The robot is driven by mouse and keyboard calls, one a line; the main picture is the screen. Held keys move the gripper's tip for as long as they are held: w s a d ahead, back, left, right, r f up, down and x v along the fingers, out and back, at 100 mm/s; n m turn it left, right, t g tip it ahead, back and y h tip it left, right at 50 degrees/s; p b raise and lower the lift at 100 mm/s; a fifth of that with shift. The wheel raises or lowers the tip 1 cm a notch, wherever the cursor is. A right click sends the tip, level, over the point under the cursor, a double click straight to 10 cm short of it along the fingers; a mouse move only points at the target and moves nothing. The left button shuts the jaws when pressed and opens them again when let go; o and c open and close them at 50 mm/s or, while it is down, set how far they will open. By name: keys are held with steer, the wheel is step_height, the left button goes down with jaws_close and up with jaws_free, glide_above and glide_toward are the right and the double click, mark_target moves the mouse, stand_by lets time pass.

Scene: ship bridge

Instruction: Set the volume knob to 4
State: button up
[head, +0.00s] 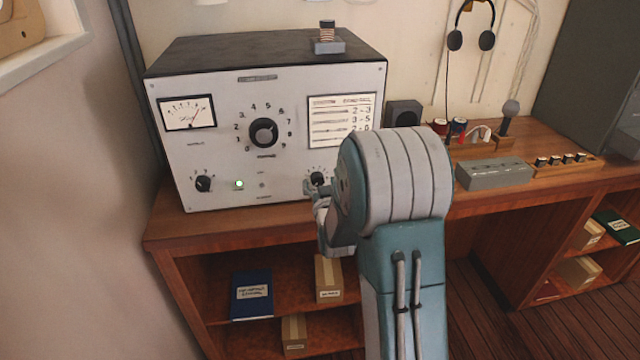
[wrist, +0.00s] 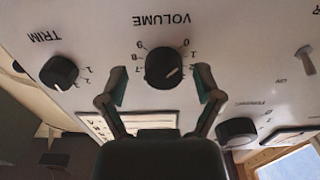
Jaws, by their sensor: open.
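The volume knob (wrist: 164,68) is a small round black dial on a pale panel, with its VOLUME label upside down in the wrist view. Its pale pointer mark is towards the low numbers on the right side there; the exact number cannot be told. My gripper (wrist: 161,82) is open, with one green-lined finger at each side of the knob and visible gaps between. In the head view the volume knob (head: 317,178) shows at the console's lower right, below the printed card. My gripper (head: 314,196) is beside it, partly hidden by my arm.
A trim knob (wrist: 58,72) is left of the volume knob in the wrist view. A speaker (head: 403,113) and grey box (head: 495,174) stand right.

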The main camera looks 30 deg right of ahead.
steer(key=shift+a, duration=0.35)
steer(key=shift+c, duration=0.7)
steer(key=shift+d, duration=0.2)
steer(key=c, duration=1)
